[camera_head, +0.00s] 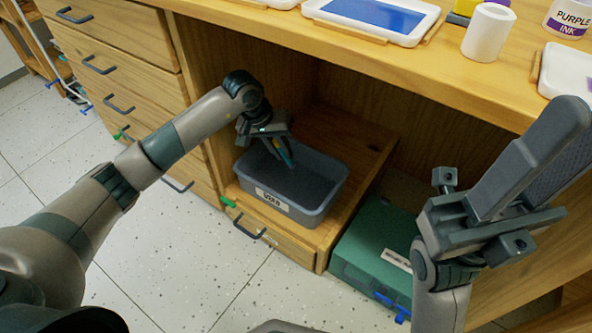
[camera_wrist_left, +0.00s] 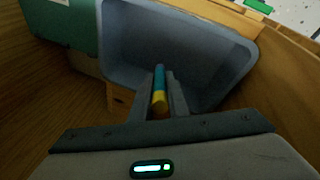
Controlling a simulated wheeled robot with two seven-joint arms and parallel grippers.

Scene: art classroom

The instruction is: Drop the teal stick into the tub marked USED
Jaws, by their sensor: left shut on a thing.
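The tub marked USED (camera_head: 318,205) is a grey open bin with a white label on its front, standing on the wooden shelf under the counter. Its inside looks empty in the head view. The tub also shows in the left wrist view (camera_wrist_left: 205,50). My left gripper (camera_head: 286,155) is shut on the teal stick (camera_wrist_left: 160,77), which has a yellow part near the gripper. In the head view its fingers point down over the tub opening, and the stick is mostly hidden between them. My right gripper (camera_head: 555,150) is raised at the right, away from the tub; its jaw gap is unclear.
A green box (camera_head: 375,250) stands right of the tub, lower down. The counter (camera_head: 400,65) overhangs the shelf and carries trays, a white cup (camera_head: 488,32) and a purple ink pot (camera_head: 570,18). Drawers (camera_head: 110,80) stand at the left. The speckled floor in front is clear.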

